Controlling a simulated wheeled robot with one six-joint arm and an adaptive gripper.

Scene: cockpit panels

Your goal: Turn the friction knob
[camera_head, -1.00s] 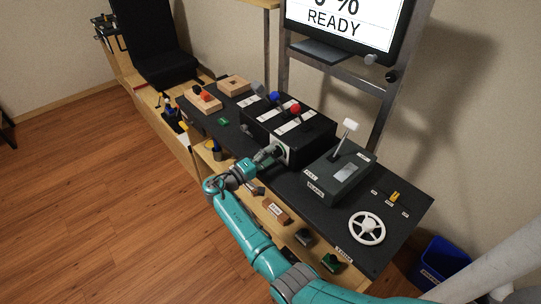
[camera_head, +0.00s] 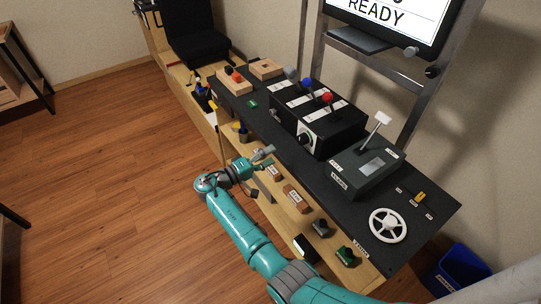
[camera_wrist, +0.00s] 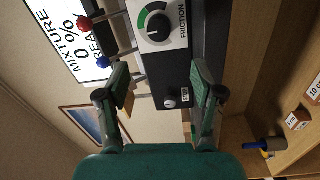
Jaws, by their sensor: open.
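The friction knob (camera_head: 305,139) is on the front face of the black lever box (camera_head: 335,125), on a white plate. In the wrist view the friction knob (camera_wrist: 157,27) is black and round, with a green and dark arc around it and the word FRICTION beside it. My gripper (camera_head: 266,157) is open and empty, to the left of the knob and lower in the head view, clear of the panel. In the wrist view my gripper's fingers (camera_wrist: 160,78) are spread apart, and the knob lies beyond their tips, touched by neither.
Red (camera_head: 327,97) and blue (camera_head: 307,84) lever tops rise from the box. A grey flap lever box (camera_head: 365,172) and a white trim wheel (camera_head: 388,225) stand to the right. A shelf with several small blocks runs below the panel. Wooden floor (camera_head: 110,170) is open at left.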

